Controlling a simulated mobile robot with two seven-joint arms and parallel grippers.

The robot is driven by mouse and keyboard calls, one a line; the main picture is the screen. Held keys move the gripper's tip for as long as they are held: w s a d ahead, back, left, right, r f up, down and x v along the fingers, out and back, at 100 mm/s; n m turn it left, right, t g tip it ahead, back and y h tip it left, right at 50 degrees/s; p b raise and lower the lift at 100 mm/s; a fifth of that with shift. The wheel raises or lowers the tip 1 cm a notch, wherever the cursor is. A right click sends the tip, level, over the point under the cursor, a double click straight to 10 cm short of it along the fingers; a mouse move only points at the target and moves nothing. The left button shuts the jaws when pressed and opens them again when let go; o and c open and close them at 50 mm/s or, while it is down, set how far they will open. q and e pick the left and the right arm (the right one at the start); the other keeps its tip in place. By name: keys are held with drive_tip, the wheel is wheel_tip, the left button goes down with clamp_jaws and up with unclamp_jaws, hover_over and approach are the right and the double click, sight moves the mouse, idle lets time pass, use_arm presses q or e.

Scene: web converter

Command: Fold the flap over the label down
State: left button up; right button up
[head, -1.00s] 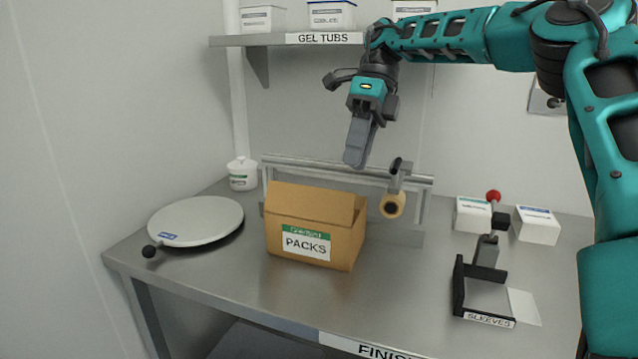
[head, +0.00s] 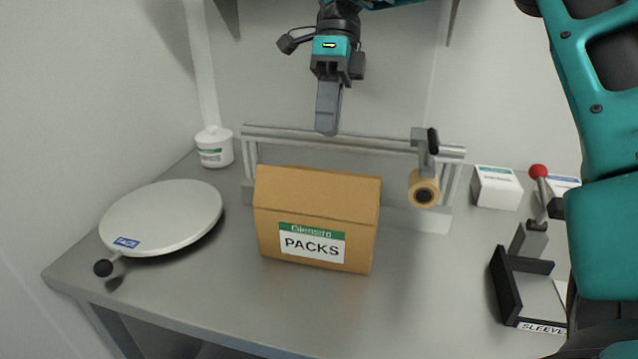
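A brown cardboard box (head: 266,210) stands on the steel table, with a green-and-white PACKS label (head: 312,244) low on its front. A plain cardboard panel (head: 318,190), which looks like the flap over the label, rises above the label; its exact tilt is hard to tell from here. My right gripper (head: 327,132) hangs above and behind the box's top edge, pointing down and apart from the cardboard. Its fingers appear together as one grey slab, holding nothing visible. My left gripper is out of view.
A round white turntable (head: 165,218) with a black knob is left of the box. A white tub (head: 214,148) stands behind it. A metal rail (head: 300,138) with a tape roll (head: 423,190) runs behind the box. A black sleeve holder (head: 507,287) and white boxes (head: 496,187) are at right.

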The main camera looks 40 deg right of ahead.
sight(320, 183)
drive_tip(key=x, duration=1)
drive_tip(key=shift+f, duration=0.45)
drive_tip(key=shift+c, duration=0.3)
clamp_jaws()
